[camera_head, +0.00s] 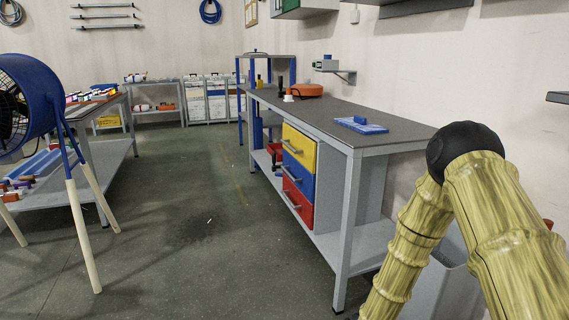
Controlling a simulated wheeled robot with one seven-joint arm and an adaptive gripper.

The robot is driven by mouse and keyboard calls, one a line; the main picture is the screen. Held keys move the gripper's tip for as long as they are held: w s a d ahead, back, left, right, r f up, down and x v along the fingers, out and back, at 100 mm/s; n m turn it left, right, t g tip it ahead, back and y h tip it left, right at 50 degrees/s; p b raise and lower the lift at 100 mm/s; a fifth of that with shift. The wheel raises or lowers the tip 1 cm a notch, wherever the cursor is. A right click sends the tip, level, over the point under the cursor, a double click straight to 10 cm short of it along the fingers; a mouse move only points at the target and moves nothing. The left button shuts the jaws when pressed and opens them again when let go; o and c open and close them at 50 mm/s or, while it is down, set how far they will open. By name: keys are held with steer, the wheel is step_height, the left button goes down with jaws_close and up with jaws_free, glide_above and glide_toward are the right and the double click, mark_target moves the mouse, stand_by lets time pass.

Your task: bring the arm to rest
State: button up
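My arm shows at the right of the head view as thick, yellow-green, bamboo-textured links with a black rounded joint at the bend. One link runs down to the lower edge and another runs down toward the lower right corner. My gripper is outside the view, so its fingers and anything in them cannot be seen.
A grey workbench (410,148) with yellow, blue and red drawers stands beside my arm, a blue tray (361,125) on it. A grey bin (440,290) is behind the arm. A blue fan (38,95) stands left. The middle floor (205,240) is mostly clear.

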steer(key=s+f+n+g+y, duration=0.15)
steer(key=s+f+n, duration=0.3)
steer(key=s, duration=0.65)
steer(key=s+f+n+g+h, duration=0.1)
steer(key=s+f+n+g, duration=0.35)
steer(key=s, duration=0.75)
steer(key=s+f+n+g, duration=0.1)
steer(key=s+n, duration=0.1)
steer(key=s, duration=0.8)
steer(key=s+f+n+g, duration=0.1)
steer(key=s+f+n, duration=0.1)
steer(key=s, duration=0.7)
step_height(320, 180, up, 33)
steer(key=p, duration=3.2)
steer(key=shift+d+y+p, duration=0.25)
steer(key=shift+y+p, duration=0.05)
steer(key=shift+y, duration=0.15)
steer(key=shift+f, duration=0.1)
